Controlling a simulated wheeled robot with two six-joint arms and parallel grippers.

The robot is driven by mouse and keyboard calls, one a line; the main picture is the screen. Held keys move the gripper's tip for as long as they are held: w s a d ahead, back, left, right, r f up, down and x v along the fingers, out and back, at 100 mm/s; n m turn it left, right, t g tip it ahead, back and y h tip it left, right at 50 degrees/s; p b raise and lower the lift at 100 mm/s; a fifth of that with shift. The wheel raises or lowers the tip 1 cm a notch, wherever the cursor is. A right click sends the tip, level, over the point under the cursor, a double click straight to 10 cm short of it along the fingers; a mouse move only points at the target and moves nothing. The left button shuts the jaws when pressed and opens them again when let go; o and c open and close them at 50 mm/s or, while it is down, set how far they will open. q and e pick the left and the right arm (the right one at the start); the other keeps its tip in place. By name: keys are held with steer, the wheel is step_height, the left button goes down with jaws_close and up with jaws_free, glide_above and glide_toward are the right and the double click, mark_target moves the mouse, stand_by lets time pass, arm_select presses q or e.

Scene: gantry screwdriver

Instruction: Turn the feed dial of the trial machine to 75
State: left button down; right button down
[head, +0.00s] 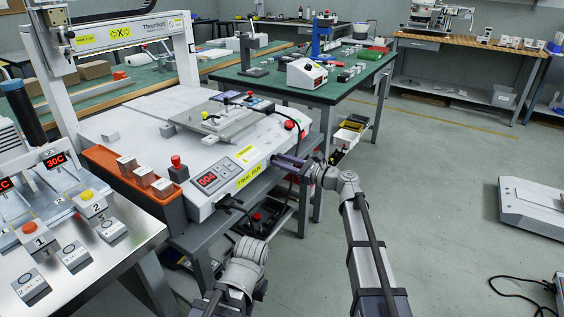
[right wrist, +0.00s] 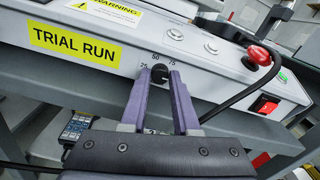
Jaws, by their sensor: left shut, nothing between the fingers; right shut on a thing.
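The trial machine (head: 215,175) is a white unit with a sloped front panel and a yellow "TRIAL RUN" label, which also shows in the right wrist view (right wrist: 75,40). Its feed dial (right wrist: 159,73) is a small black knob with the marks 25, 50 and 75 around its top. My right gripper (right wrist: 161,82) has its two purple-grey fingers closed on either side of the knob; it also shows at the panel in the head view (head: 279,159). The knob's pointer is too small to read. My left gripper (head: 229,203) is shut and empty, low by the machine's front.
A red display (head: 207,180) is on the panel. A red emergency button (right wrist: 259,56) and a lit red switch (right wrist: 265,103) are right of the dial. A black cable runs close to my right gripper. An orange tray (head: 128,183) with blocks stands left.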

steer(key=n, duration=0.5)
steer(key=shift+n, duration=0.3)
steer(key=c, duration=0.7)
jaws_free()
steer(key=shift+o, duration=0.2)
